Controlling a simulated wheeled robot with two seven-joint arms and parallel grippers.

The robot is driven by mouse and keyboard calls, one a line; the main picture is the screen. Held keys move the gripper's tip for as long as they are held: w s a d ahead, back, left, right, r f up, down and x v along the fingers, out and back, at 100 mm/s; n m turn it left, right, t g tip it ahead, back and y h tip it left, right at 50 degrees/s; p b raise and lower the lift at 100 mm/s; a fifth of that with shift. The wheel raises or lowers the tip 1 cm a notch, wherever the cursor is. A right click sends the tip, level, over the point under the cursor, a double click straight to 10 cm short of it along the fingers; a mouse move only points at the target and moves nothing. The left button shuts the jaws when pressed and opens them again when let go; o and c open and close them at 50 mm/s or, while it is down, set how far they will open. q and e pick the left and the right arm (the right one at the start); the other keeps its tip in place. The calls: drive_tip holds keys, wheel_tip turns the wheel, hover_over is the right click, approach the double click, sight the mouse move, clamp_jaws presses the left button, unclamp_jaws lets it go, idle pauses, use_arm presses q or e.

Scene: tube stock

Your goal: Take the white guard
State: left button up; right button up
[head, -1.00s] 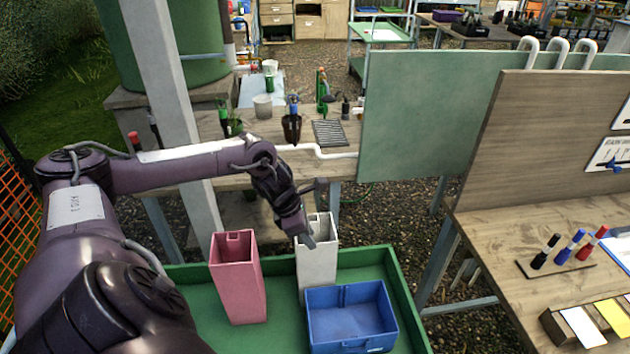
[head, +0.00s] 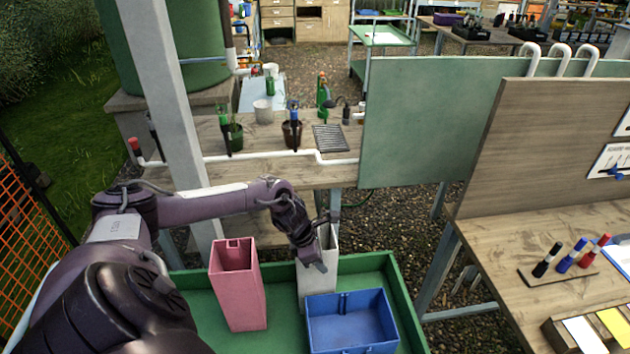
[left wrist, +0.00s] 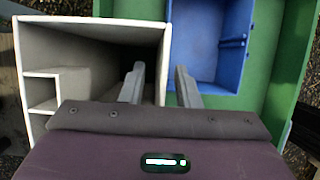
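The white guard (head: 317,290) is a tall, open-topped white box standing upright in the green tray (head: 406,300), between a pink box and a blue bin. In the left wrist view I look down into the guard (left wrist: 60,48), which has small compartments at its left. My left gripper (head: 316,266) is at its top edge and hides part of it. In the left wrist view the gripper (left wrist: 160,85) is open: one finger is over the guard's inside, the other over the blue bin side, with the guard's right wall between them. I cannot tell whether they touch. My right gripper is out of view.
The pink box (head: 238,290) stands close to the left of the guard. The blue bin (head: 350,318) sits directly in front and right. A bench with a white pipe (head: 260,155) is behind the tray. A wooden table (head: 500,240) with markers stands at the right.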

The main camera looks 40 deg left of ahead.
use_arm(q)
clamp_jaws()
drive_tip(key=shift+r, duration=0.1)
idle(0.5)
